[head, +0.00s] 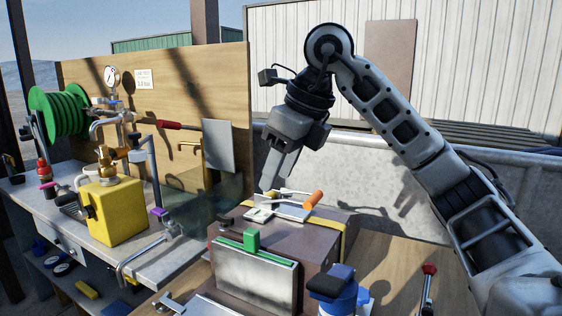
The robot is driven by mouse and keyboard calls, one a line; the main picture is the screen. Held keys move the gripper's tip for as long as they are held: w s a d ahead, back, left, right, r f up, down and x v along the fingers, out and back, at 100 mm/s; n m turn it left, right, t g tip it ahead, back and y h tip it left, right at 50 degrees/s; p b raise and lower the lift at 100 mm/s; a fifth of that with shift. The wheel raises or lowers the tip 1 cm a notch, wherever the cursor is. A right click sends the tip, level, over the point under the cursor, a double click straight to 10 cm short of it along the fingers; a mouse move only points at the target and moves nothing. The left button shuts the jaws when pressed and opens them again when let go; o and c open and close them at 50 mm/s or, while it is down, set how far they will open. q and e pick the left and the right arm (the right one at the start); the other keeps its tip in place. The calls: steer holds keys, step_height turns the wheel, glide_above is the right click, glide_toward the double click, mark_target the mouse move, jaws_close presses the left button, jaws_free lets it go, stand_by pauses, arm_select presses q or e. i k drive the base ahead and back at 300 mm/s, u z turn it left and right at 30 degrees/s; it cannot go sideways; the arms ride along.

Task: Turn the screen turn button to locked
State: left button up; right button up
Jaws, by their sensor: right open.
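A green block (251,240) stands on a green strip along the top edge of a shiny metal panel (255,281) on the front of a brown box (316,255). It looks like the screen turn button, but I cannot tell for sure, nor read its position. My right gripper (270,178) is open and points down above the back left of the box top. It is behind and above the green block, apart from it. Beneath its fingers lies a small metal plate with a latch (262,213) and an orange-handled lever (312,200). My left gripper is out of view.
A yellow block valve (114,212) stands on the left bench, with a green hose reel (62,115) behind it. A blue and black knob (335,288) rises in front of the box. A red-tipped lever (428,285) stands at right. Wooden tabletop right of the box is mostly clear.

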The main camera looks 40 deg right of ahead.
mark_target(226, 222)
steer(key=k, duration=1)
